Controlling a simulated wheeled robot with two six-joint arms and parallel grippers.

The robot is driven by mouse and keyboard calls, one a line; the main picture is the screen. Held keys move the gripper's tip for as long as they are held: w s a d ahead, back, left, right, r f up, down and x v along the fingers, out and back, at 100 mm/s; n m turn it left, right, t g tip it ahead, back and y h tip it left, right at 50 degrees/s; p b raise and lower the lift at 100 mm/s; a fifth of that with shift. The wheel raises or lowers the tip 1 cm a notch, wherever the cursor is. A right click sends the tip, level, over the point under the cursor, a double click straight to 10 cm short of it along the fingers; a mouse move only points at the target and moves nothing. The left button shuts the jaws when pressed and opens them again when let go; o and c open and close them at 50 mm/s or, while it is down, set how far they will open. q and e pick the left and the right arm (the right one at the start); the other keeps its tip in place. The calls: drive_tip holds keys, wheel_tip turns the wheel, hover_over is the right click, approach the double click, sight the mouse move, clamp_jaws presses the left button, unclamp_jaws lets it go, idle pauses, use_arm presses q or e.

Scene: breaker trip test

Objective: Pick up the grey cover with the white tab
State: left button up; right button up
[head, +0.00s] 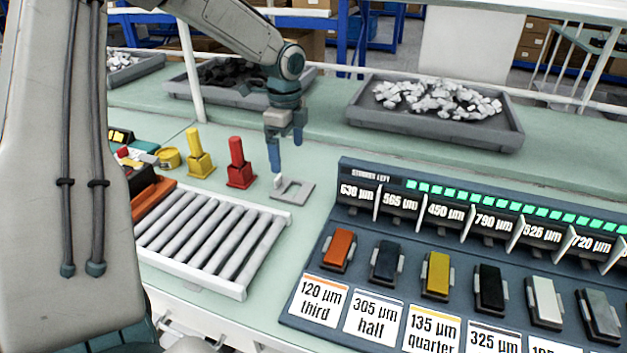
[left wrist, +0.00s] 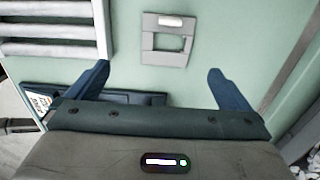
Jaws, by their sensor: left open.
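The grey cover (head: 297,194) is a flat square plate with a square opening, lying on the green bench to the right of the roller rack. Its white tab (head: 278,181) stands at its left end in the head view. In the left wrist view the cover (left wrist: 163,57) lies flat beyond the fingertips, with the white tab (left wrist: 170,21) at its far side. My left gripper (head: 286,156) is open and empty, pointing down just above the cover; its two blue fingers (left wrist: 158,70) are spread wider than the cover in the wrist view. My right gripper is not in view.
A roller rack (head: 283,216) lies left of the cover. A red block (head: 239,170) and a yellow block (head: 200,160) stand behind it. The labelled breaker panel (head: 335,228) is at the right. Grey trays (head: 510,142) stand at the back. Bare bench surrounds the cover.

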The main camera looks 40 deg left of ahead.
use_arm(q)
drive_tip(key=f, duration=0.1)
hover_over(292, 192)
drive_tip(key=f, duration=0.4)
drive_tip(key=shift+s+d+f, duration=0.15)
drive_tip(key=shift+s+f, duration=0.05)
drive_tip(key=shift+s, duration=0.05)
drive_tip(key=shift+w+f+p, duration=0.15)
drive_tip(key=shift+f+p, duration=0.15)
drive_tip(key=shift+f, duration=1.05)
drive_tip(key=shift+w+f+p, duration=0.15)
drive_tip(key=shift+f+p, duration=0.15)
drive_tip(key=shift+f, duration=1)
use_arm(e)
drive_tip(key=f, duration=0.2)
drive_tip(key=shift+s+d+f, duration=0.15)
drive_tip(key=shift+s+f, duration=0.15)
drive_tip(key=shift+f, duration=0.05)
use_arm(q)
drive_tip(key=shift+c, duration=0.2)
drive_tip(key=c, duration=1)
